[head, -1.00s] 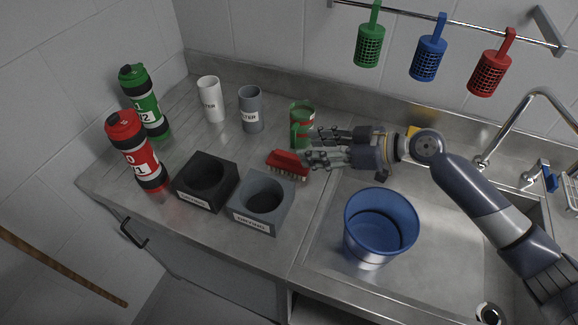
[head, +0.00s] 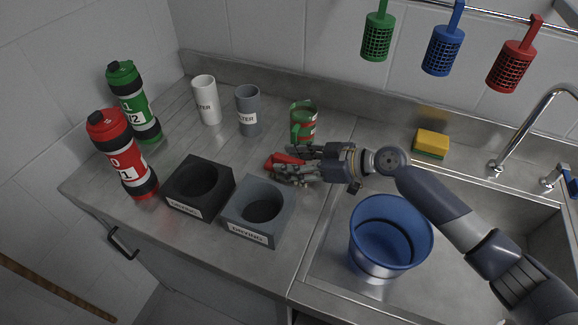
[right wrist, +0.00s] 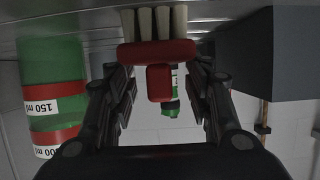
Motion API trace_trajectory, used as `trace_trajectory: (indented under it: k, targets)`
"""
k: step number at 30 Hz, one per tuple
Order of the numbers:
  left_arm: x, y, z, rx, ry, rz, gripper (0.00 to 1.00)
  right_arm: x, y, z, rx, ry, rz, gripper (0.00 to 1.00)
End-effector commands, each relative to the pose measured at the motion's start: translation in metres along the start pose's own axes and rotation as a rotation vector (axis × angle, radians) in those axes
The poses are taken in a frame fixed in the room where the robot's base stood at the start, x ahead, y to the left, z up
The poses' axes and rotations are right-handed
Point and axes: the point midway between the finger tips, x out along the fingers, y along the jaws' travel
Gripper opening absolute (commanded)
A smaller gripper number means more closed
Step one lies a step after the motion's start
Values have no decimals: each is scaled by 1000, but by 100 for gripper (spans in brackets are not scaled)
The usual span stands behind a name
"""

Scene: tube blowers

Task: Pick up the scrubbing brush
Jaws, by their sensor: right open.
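The red scrubbing brush (head: 283,161) lies on the steel counter, mostly hidden behind my right gripper (head: 283,164) in the head view. In the right wrist view the brush (right wrist: 157,53) shows its red body and pale bristles, between and just beyond the fingertips. My right gripper (right wrist: 160,95) is open, with one finger on each side of the brush's red end. I cannot tell whether the fingers touch it. My left gripper is not in view.
A green and red cup (head: 304,124) stands close behind the gripper. A grey holder block (head: 258,208) and a black one (head: 199,188) stand in front left. A blue bucket (head: 389,238) is in the sink area. A yellow-green sponge (head: 431,143) lies at the back right.

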Motion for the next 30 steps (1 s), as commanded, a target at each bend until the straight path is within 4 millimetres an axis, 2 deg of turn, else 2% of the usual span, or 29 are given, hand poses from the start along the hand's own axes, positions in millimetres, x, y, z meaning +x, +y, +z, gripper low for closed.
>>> trace_trajectory:
  k: [5,9,19,20,24,30]
  targets:
    - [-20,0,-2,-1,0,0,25,23,0,-15,0,2,-1,47]
    - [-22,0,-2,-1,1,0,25,40,0,-11,2,1,-1,47]
    - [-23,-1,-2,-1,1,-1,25,48,0,-9,0,0,0,47]
    - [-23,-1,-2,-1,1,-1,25,48,0,-9,0,0,0,44]
    - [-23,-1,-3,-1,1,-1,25,48,0,-9,0,0,0,15]
    - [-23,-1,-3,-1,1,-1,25,47,0,-10,0,1,0,15]
